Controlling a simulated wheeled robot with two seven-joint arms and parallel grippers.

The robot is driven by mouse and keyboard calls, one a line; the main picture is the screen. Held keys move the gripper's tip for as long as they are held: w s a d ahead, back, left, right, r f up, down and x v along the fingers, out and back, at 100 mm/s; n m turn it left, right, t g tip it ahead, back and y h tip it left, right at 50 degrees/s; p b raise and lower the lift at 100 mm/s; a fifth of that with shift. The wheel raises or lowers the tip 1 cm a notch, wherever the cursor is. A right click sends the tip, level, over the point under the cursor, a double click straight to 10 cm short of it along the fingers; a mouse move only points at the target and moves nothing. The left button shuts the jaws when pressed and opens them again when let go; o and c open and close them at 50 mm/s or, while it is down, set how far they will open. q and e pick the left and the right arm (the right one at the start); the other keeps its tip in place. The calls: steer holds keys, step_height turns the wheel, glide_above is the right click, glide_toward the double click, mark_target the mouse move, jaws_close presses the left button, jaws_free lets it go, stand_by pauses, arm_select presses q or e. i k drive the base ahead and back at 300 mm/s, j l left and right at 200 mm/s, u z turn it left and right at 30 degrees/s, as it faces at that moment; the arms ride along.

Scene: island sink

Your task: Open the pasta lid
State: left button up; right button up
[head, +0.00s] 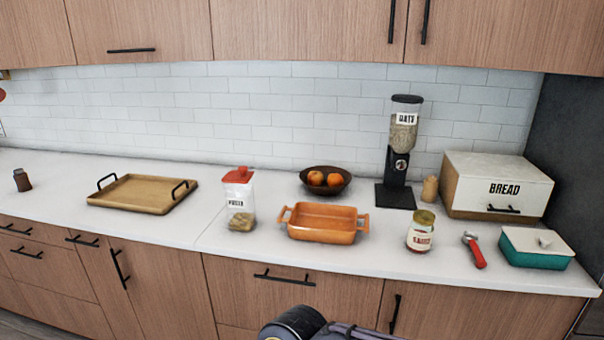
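The pasta jar (240,206) is a clear square container on the white counter, left of the orange baking dish. It stands upright, with a dark-lettered label on its front and some pasta at the bottom. Its red lid (238,175) sits on top and looks closed. Part of my own arm shows at the bottom edge, below the counter front and well away from the jar. No fingertips of either gripper are visible.
An orange baking dish (323,236) stands close to the jar's right. A bowl of oranges (325,188) is behind it. A wooden tray (145,207) lies to the left. A sauce jar (421,233), red-handled tool (474,250) and teal container (537,249) stand right.

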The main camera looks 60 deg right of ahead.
mark_target(240, 176)
steer(key=z, duration=1.65)
